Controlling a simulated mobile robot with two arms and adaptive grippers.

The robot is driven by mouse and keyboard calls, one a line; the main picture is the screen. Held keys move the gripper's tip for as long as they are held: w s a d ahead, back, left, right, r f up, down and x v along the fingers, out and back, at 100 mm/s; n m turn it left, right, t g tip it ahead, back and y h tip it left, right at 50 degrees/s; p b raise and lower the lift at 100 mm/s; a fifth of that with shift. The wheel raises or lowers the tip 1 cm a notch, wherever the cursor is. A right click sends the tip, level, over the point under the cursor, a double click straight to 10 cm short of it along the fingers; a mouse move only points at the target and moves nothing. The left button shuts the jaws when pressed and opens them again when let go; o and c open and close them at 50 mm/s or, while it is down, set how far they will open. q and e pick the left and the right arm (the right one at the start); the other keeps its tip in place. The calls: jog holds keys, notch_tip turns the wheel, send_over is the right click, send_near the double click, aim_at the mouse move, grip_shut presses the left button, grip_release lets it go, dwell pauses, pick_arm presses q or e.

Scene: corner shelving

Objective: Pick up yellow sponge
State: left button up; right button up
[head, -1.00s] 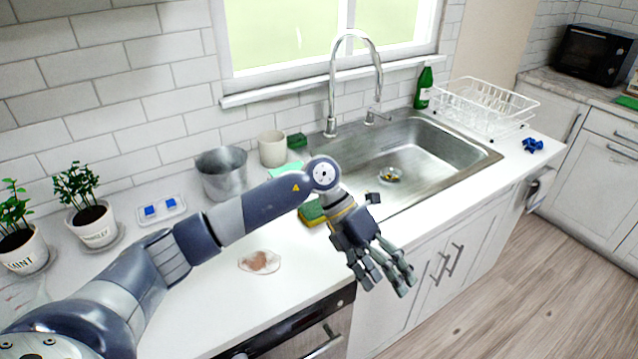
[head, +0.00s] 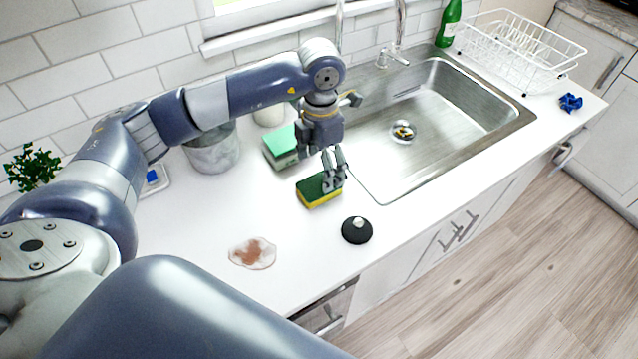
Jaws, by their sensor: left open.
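The yellow sponge (head: 318,196) has a dark green top and lies flat on the white counter, left of the sink. My left gripper (head: 333,184) points down at the right end of the sponge, with its fingers open. The fingertips overlap that end in the picture, and I cannot tell whether they touch it. My right gripper is not in view.
A teal and green sponge block (head: 281,147) lies just behind. A metal bucket (head: 212,152) stands left of it. A black sink stopper (head: 357,230) and a brown spill (head: 253,253) are in front. The sink (head: 440,120) is to the right.

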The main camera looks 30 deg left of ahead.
aim_at(320, 183)
pick_arm(q)
notch_tip(320, 183, down, 4)
jog(key=shift+s+f+p, duration=0.1)
jog(key=shift+s+p, duration=0.05)
jog(key=shift+p, duration=1)
jog(key=shift+f, duration=0.5)
jog(key=c, duration=0.8)
jog(key=shift+r, duration=0.25)
notch_tip(320, 183, up, 10)
jog(key=b, duration=0.3)
jog(key=shift+f, duration=0.25)
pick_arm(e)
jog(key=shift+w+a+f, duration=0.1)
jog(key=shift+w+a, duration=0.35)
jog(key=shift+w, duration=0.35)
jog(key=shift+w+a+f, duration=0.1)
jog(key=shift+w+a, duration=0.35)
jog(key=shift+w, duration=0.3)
